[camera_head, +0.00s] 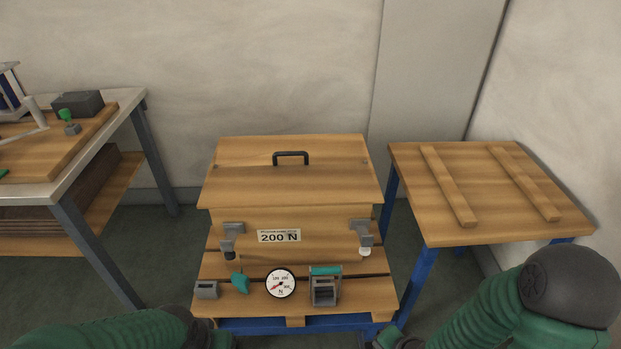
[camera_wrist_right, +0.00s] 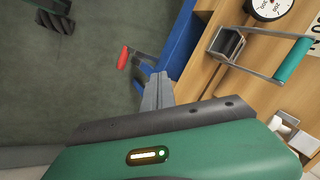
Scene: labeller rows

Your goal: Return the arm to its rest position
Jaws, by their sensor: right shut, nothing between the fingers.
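My right arm (camera_head: 480,315) comes in from the lower right in the head view, low in front of the right side of the work stand. In the right wrist view my right gripper (camera_wrist_right: 158,90) has its grey fingers together and empty, beside the blue frame and above the floor. My left arm (camera_head: 120,332) lies along the bottom edge at the left in the head view; its fingers are out of the picture.
A lidded wooden box (camera_head: 290,172) labelled 200 N stands on the stand, with a dial gauge (camera_head: 281,283) and a teal-handled device (camera_head: 325,287) in front. A red-handled part (camera_wrist_right: 125,57) is near the right fingers. Tables flank the stand: metal-edged (camera_head: 139,97), wooden (camera_head: 480,165).

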